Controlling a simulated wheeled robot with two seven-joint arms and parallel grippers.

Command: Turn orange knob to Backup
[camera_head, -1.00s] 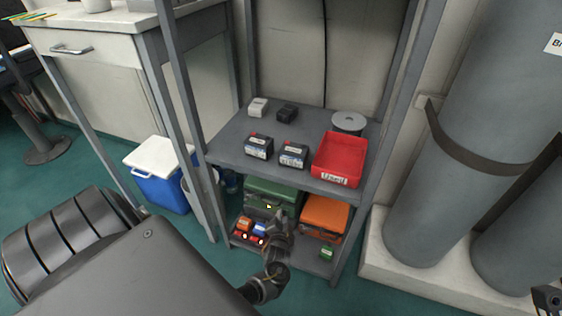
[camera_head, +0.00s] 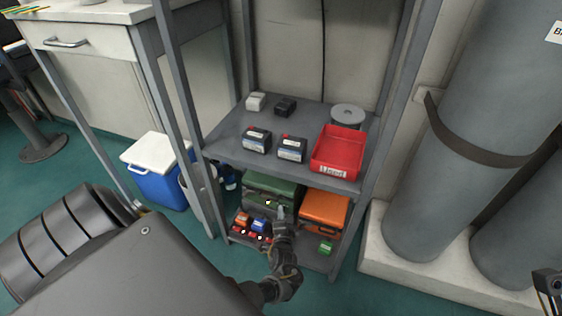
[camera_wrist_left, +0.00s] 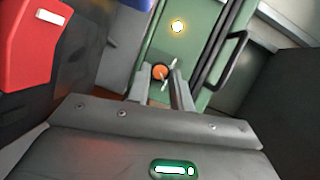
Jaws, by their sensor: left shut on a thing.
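A green case (camera_head: 262,183) stands on the lower shelf; its green front also shows in the left wrist view (camera_wrist_left: 192,50). A small round orange knob (camera_wrist_left: 160,72) is on that front, between the tips of my left gripper (camera_wrist_left: 164,80). The gripper is shut on the knob. In the head view my left gripper (camera_head: 282,211) reaches up to the case front and hides the knob. I cannot read any Backup mark or tell the knob's setting.
A lit lamp (camera_wrist_left: 178,26) glows on the green front near the knob. An orange case (camera_head: 324,209) stands right of the green one, and small coloured boxes (camera_head: 260,226) lie to the left. A red bin (camera_head: 338,150) is on the shelf above. Grey shelf posts (camera_head: 187,125) flank the space.

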